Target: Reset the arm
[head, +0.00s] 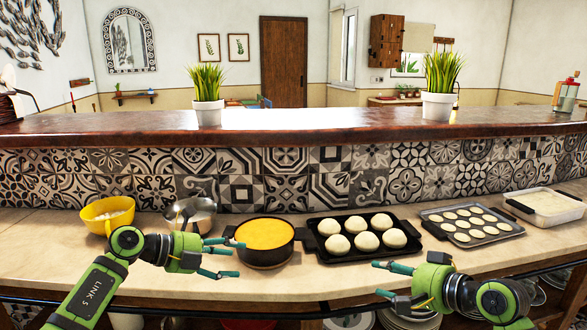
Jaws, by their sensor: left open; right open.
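My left gripper (228,257) is open and empty. It is in front of the counter between the metal bowl and the dark pot, and its fingers point right. My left arm comes in from the lower left. My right gripper (384,280) is open and empty near the counter's front edge, below the dark bun tray, and its fingers point left. My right arm comes in from the lower right. Neither gripper holds anything.
On the counter (330,277) stand a yellow bowl (96,224), a metal bowl (200,218), a dark pot with yellow contents (265,236), a dark tray of buns (318,252), a cookie tray (432,238) and a white container (552,217). Potted plants (208,113) stand on the raised ledge.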

